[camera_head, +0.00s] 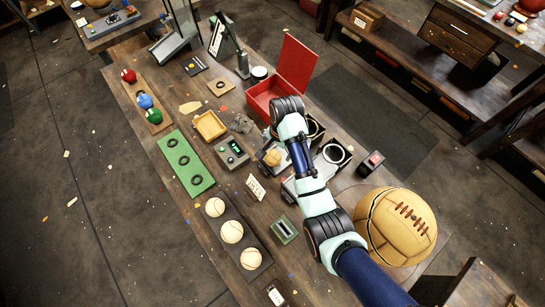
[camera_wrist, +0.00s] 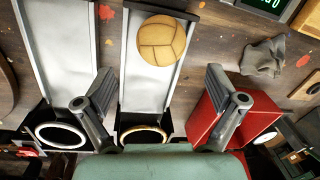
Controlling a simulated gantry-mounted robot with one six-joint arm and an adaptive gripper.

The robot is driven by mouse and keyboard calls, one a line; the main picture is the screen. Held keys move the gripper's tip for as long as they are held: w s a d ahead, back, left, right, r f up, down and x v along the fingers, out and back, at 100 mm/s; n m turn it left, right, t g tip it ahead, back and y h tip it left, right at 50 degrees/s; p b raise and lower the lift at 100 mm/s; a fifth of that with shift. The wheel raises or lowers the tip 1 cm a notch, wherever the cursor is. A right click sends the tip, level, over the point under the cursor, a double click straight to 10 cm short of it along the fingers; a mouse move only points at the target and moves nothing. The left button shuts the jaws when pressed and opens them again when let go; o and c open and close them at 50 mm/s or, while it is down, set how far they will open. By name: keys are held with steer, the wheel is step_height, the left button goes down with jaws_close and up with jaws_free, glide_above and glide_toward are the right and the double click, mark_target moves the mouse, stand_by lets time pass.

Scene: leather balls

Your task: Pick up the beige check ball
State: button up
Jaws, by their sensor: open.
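A small tan ball with dark panel seams, the closest match to the beige check ball, lies on a pale railed chute (camera_wrist: 143,85). The ball shows in the wrist view (camera_wrist: 162,40) and in the head view (camera_head: 273,158), just left of my arm. I cannot make out a check pattern on it. My gripper (camera_wrist: 162,90) is open and empty, its two fingers spread on either side of the chute. In the wrist view the ball is beyond the fingertips, apart from them. In the head view my fingers are hidden by the arm.
A second, empty chute (camera_wrist: 62,60) runs alongside. A red open box (camera_head: 297,62) stands close to my arm. A device with a green display (camera_head: 232,152), a yellow tray (camera_head: 210,126), white stitched balls (camera_head: 232,232) and a large laced ball (camera_head: 400,225) are around.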

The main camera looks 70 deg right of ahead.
mark_target(275, 153)
steer(key=f, duration=0.2)
steer(key=f+b, duration=0.1)
steer(key=f, duration=0.1)
steer(key=w+f+b, duration=0.1)
steer(key=f, duration=0.2)
steer(key=shift+a, duration=0.1)
steer(key=shift+r, duration=0.1)
steer(key=c, duration=1.4)
step_height(275, 153, up, 20)
steer(key=p, duration=0.8)
steer(key=shift+p, duration=0.35)
